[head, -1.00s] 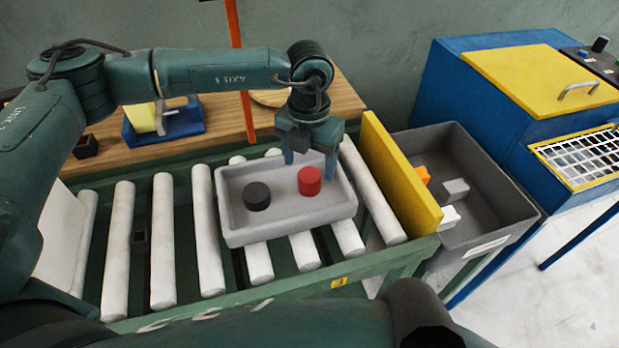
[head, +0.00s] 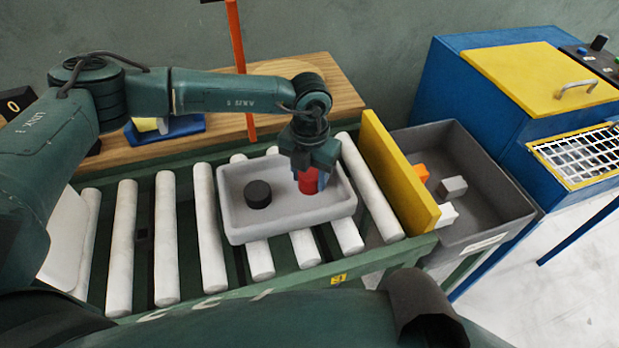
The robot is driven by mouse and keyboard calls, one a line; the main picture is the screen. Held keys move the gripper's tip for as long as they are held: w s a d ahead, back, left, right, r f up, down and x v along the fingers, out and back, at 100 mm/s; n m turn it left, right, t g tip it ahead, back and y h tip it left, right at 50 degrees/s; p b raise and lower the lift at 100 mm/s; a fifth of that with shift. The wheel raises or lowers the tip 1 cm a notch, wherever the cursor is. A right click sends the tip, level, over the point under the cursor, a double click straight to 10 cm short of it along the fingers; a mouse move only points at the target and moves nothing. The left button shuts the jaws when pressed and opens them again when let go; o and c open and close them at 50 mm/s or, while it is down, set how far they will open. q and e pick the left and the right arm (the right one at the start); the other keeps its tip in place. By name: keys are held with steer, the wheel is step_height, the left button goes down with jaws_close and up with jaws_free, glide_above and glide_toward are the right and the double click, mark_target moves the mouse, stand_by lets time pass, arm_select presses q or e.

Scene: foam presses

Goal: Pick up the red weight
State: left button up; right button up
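The red weight (head: 308,184) is a short red cylinder in the right half of a shallow grey tray (head: 232,214). My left gripper (head: 310,182) points down over it, with its fingers on either side of the weight. The gripper body hides the weight's top, and I cannot tell whether the fingers touch it. The weight shows no clear lift from the tray floor. My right gripper is not in view.
A black weight (head: 258,194) stands in the tray's left half. The tray rests on white rollers (head: 165,240). A yellow board (head: 400,172) stands right of it, before a grey bin (head: 492,228) holding orange and pale blocks. A blue-and-yellow machine (head: 535,75) stands beyond.

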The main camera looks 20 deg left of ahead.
arm_select(q)
jaws_close()
steer(key=shift+r, duration=0.1)
